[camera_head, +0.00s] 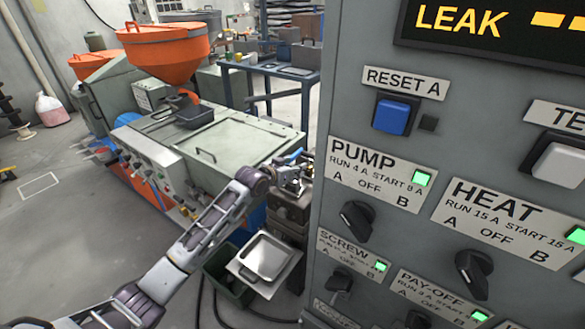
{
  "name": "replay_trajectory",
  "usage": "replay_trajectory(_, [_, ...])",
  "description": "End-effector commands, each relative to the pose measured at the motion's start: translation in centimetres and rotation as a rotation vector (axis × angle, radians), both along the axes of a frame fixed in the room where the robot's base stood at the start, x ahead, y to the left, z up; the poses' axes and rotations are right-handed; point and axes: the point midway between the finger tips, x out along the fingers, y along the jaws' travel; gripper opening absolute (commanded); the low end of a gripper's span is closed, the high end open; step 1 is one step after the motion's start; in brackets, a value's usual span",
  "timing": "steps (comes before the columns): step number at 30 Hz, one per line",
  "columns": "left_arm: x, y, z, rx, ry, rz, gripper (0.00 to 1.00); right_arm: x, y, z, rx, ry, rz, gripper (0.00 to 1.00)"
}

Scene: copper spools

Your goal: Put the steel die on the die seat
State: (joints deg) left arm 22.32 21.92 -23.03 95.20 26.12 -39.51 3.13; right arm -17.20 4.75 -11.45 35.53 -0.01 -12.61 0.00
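My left arm reaches in from the lower left to a dark metal machine head (289,212) beside the large control cabinet. My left gripper (290,172) is small and far off at the end of that arm, among metal parts and something blue. I cannot tell whether its fingers are open or shut, or whether it holds anything. I cannot make out the steel die or the die seat; they may be hidden or too small among those parts. My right gripper is not in view.
A grey control cabinet (420,150) with knobs and lit green lamps fills the right side. A square metal tray (264,259) sits low by a dark green bin (228,275). Behind are a green-grey machine (215,140) and an orange hopper (165,48). Open floor lies at left.

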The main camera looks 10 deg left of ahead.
Motion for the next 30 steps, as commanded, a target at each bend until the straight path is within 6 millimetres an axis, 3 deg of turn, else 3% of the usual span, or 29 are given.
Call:
replay_trajectory(11, [0.05, -0.04, 0.05, -0.002, -0.005, 0.0, 0.0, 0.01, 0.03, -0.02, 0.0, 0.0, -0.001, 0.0])
replay_trajectory(12, [0.0, -0.02, -0.24, 0.0, 0.0, 0.0, 0.52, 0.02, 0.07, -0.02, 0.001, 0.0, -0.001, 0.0])
replay_trajectory(17, [0.0, -0.02, -0.22, 0.0, 0.0, 0.0, 0.72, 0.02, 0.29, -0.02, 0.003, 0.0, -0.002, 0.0])
replay_trajectory(30, [0.01, -0.01, 0.05, 0.0, 0.0, 0.0, 0.72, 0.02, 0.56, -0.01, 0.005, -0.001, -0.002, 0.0])
